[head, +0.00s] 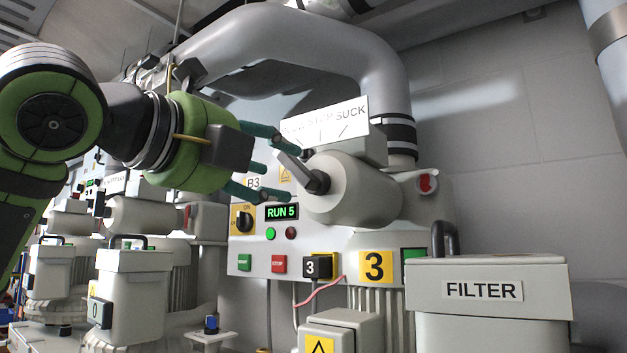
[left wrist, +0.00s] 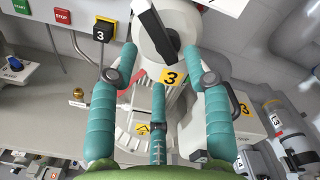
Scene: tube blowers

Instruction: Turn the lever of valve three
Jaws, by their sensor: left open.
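Valve three is a pale grey round housing (head: 365,192) with a dark lever (head: 317,180) on its face. The lever tilts up and to the left, below a white sign (head: 345,118) on which "STOP" and "SUCK" can be read. My left gripper (head: 266,165) is open, its teal fingers just left of the lever, with nothing held. In the left wrist view the lever (left wrist: 152,22) lies ahead of the spread fingers (left wrist: 162,62). Whether a finger touches it, I cannot tell. My right gripper is not in view.
A panel below the valve carries a "RUN 5" display (head: 282,212), a black knob (head: 244,219), push buttons and a yellow 3 plate (head: 376,267). A FILTER box (head: 487,290) stands at right. A thick grey pipe (head: 300,38) arches overhead. Similar machines stand at left.

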